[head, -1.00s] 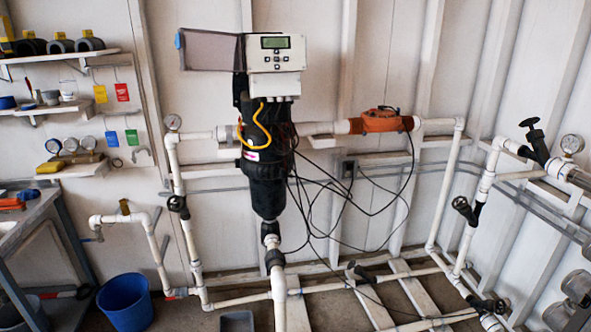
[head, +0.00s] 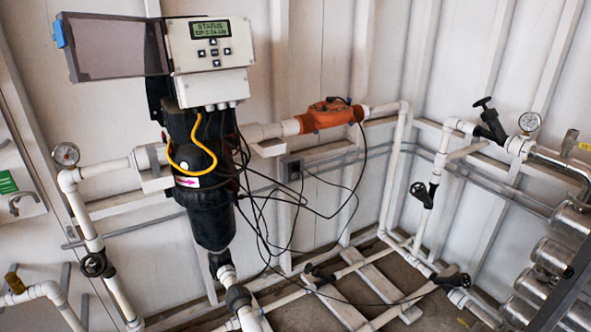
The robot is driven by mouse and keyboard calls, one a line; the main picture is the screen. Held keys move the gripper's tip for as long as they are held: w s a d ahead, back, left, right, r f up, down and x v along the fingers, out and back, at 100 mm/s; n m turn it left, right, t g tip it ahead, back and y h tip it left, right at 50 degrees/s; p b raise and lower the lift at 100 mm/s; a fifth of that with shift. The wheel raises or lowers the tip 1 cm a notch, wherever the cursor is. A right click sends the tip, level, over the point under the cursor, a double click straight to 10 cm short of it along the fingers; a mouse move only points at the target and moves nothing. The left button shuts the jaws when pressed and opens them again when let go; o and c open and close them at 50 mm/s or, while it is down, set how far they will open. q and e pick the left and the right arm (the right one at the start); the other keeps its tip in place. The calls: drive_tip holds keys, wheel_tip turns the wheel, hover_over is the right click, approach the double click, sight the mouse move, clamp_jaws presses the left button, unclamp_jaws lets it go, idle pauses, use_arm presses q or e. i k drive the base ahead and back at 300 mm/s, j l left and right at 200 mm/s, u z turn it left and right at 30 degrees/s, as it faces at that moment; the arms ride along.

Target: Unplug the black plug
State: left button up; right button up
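A dark outlet box (head: 293,169) is fixed to the wall rail right of the black reactor body. A black plug appears to sit in it, but it is too small to tell apart from the box. Black cables (head: 262,215) hang in loops between the reactor (head: 205,190), the outlet and the orange flow sensor (head: 330,115). The control box (head: 211,50) above the reactor has a lit display with text, and its grey cover stands open to the left. Neither of my grippers is in view.
White pipes with a pressure gauge (head: 66,154) and a black valve handle (head: 96,264) stand at the left. Another gauge (head: 529,122), valves and metal cylinders (head: 553,256) are at the right. Pipes and pale wooden slats (head: 350,312) run low along the floor in front of the wall.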

sight(296, 167)
drive_tip(key=i+l+z, duration=0.15)
drive_tip(key=i+z, duration=0.2)
drive_tip(key=i, duration=0.15)
drive_tip(key=i+z, duration=0.35)
drive_tip(key=i+j+z, duration=0.2)
drive_tip(key=i+z, duration=0.2)
drive_tip(key=i, duration=0.2)
